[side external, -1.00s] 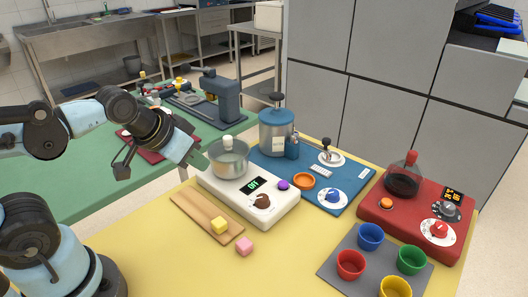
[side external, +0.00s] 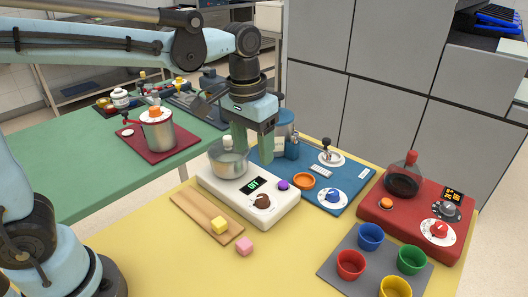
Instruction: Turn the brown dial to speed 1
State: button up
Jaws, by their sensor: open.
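The brown dial (side external: 262,201) sits on the front of a white mixer base (side external: 280,215), beside a small dark display with green characters (side external: 253,184). The display is too small to read with certainty. A clear bowl with a white-topped knob (side external: 228,164) stands on the left part of the same base. My gripper (side external: 253,155) points down above the back of the base, behind the brown dial and apart from it. Its two greenish fingers are spread open with nothing held between them.
A blue dial (side external: 332,196) sits on the blue board. Cups stand on a grey mat (side external: 335,268).

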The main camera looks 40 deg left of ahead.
aim_at(263, 197)
jog(key=shift+g, duration=0.5)
jog(key=f, duration=0.4)
jog(key=d+f, duration=0.1)
jog(key=f, duration=0.3)
jog(key=w+f, duration=0.1)
jog(key=f, duration=0.3)
jog(key=shift+d+f, duration=0.2)
jog(key=shift+f, duration=0.1)
jog(key=c, duration=1)
jog(key=shift+m, duration=0.3)
jog(key=m, duration=0.3)
jog(key=shift+m, duration=2)
jog(key=shift+w, duration=0.1)
